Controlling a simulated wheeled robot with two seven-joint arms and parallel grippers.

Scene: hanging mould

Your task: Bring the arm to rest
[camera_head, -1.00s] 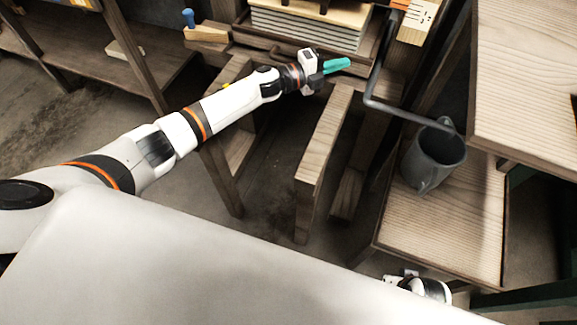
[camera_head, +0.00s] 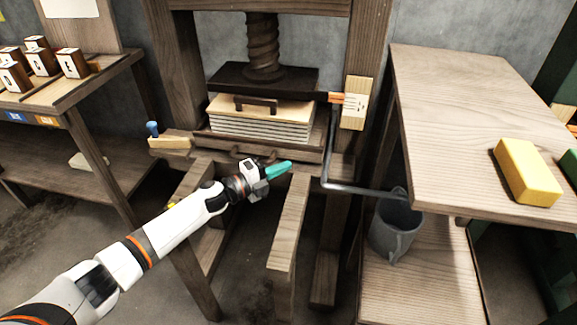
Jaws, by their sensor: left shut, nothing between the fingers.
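My left arm comes in from the lower left. Its gripper (camera_head: 279,170) has teal fingers that are closed together with nothing between them. It is in front of the wooden press, a little below the front edge of the press bed (camera_head: 310,151), over the gap between the frame's wooden legs. A stack of pale sheets or boards (camera_head: 262,125) lies on the bed under the dark press plate (camera_head: 262,79) and its screw (camera_head: 263,45). My right gripper is not in view.
A grey mug (camera_head: 394,232) hangs at or stands under a bent metal bar (camera_head: 345,187) on the right. A yellow block (camera_head: 527,172) lies on the right table (camera_head: 450,110). A blue-knobbed tool (camera_head: 170,142) is left of the press. Small wooden blocks (camera_head: 72,63) stand on the left bench.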

